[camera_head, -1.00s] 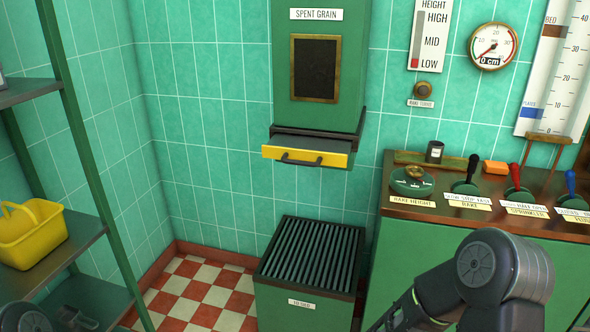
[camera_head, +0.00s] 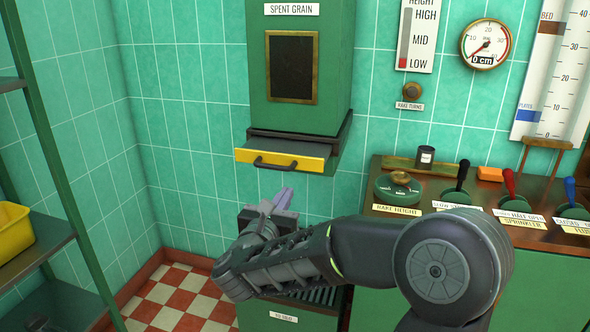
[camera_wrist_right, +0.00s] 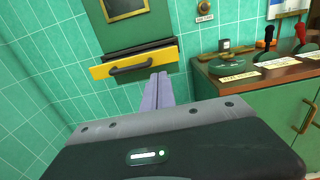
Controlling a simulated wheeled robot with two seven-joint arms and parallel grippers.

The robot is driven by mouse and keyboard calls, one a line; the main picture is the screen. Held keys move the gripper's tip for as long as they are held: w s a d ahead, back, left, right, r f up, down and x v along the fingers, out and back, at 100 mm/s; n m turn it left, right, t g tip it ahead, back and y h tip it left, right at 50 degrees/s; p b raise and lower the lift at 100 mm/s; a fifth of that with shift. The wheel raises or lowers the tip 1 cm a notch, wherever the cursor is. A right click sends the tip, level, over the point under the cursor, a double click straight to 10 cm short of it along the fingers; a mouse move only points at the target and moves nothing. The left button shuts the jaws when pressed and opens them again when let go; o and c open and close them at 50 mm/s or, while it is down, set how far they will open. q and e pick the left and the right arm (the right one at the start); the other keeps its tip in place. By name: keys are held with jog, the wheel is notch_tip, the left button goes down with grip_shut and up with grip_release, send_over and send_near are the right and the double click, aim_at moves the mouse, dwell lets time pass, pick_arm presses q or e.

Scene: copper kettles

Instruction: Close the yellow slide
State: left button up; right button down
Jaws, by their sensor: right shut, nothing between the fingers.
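The yellow slide (camera_head: 281,158) has a dark handle and juts out from the bottom of the green spent grain box (camera_head: 298,62). A grey top surface of the slide shows behind its yellow front. It also shows in the right wrist view (camera_wrist_right: 133,63), above and ahead of the fingers. My right gripper (camera_head: 283,196) is below the slide front, its fingers pointing up. Its lilac fingers (camera_wrist_right: 158,88) are together and empty, with the tips close to the handle's right end in the picture; I cannot tell if they touch. My left gripper is not in view.
A green counter with levers and labels (camera_head: 468,207) stands at the right. A slatted bin (camera_head: 283,318) is below my right arm, partly hidden. A shelf with a yellow basket (camera_head: 12,232) stands at the left. Tiled wall surrounds the box.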

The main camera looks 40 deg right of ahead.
jog(key=shift+d, duration=0.1)
jog(key=p, duration=0.4)
send_near(312, 151)
jog(key=shift+w+f, duration=0.1)
jog(key=shift+f, duration=0.2)
jog(key=shift+f+b, duration=0.1)
jog(key=shift+b, duration=0.4)
jog(key=b+x, duration=0.1)
jog(key=x, duration=0.1)
jog(key=b+x, duration=0.4)
jog(key=shift+d+f, duration=0.1)
jog(key=shift+f, duration=0.25)
jog(key=b+x, duration=0.1)
jog(key=x, duration=0.1)
jog(key=r+b+x, duration=0.1)
jog(key=x, duration=0.1)
jog(key=shift+r, duration=0.25)
